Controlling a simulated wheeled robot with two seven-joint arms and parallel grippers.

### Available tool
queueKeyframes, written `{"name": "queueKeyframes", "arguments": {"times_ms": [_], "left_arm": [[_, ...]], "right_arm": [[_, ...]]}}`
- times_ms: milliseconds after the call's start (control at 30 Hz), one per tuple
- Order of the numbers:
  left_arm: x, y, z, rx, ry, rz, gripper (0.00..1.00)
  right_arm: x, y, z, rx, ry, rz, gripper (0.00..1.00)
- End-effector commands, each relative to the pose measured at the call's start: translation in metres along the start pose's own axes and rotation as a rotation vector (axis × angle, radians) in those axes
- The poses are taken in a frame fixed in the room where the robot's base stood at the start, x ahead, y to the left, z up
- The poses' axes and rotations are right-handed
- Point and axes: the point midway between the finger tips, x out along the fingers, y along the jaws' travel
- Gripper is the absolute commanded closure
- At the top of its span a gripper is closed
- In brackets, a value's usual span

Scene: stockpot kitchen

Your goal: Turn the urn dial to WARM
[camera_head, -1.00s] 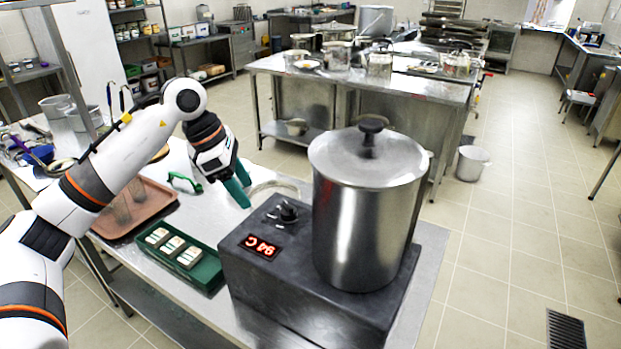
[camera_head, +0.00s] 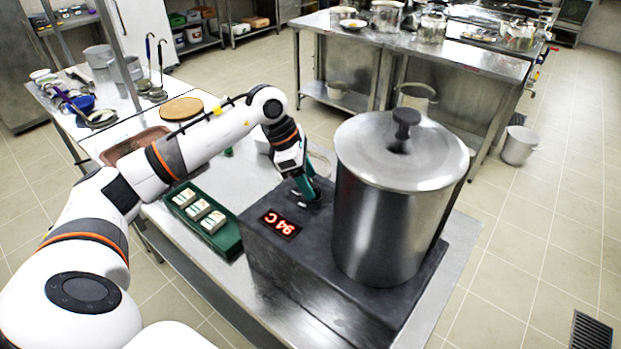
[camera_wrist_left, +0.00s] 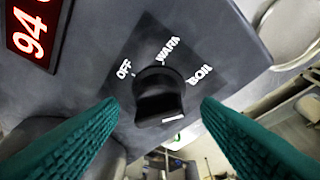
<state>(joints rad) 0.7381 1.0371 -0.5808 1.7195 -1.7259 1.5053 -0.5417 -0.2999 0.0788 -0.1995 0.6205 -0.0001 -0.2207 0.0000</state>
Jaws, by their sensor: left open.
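The urn base (camera_head: 290,255) is a dark box with a red display (camera_head: 280,224) reading 94 C and a steel pot (camera_head: 390,230) on top. In the left wrist view the black dial (camera_wrist_left: 157,92) sits among the white labels OFF, WARM (camera_wrist_left: 168,50) and BOIL. A white mark shows on the knob's lower right; I cannot tell which label it points to. My left gripper (camera_head: 308,192) is open at the dial and mostly hides it in the head view. Its green fingers stand on either side of the knob, apart from it in the wrist view.
A green tray (camera_head: 228,240) with several small labelled blocks lies left of the urn base. A brown tray (camera_head: 122,146) and a round wooden board (camera_head: 180,108) are farther back. The pot stands close to the right of my gripper.

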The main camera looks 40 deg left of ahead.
Motion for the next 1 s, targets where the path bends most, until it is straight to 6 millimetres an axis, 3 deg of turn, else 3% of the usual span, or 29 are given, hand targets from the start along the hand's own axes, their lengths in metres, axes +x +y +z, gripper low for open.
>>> {"name": "queueKeyframes", "arguments": {"times_ms": [200,467,500,767,1000], "left_arm": [[0.017,0.000,0.000,-0.001,0.000,0.000,0.41],[0.019,0.000,0.000,-0.001,0.000,-0.001,0.41],[0.019,0.000,0.000,-0.001,0.000,0.000,0.43],[0.019,0.000,0.000,-0.001,0.000,-0.001,0.85],[0.019,0.000,0.000,-0.018,0.001,-0.009,0.85]], "right_arm": [[-0.005,-0.001,0.004,-0.001,-0.007,-0.001,1.00],[-0.005,0.000,0.003,-0.001,-0.004,0.000,1.00],[-0.005,0.000,0.002,-0.001,-0.004,0.000,1.00],[-0.005,0.000,0.000,-0.001,0.000,0.000,1.00],[-0.002,-0.001,-0.001,-0.002,0.001,-0.001,1.00]]}}
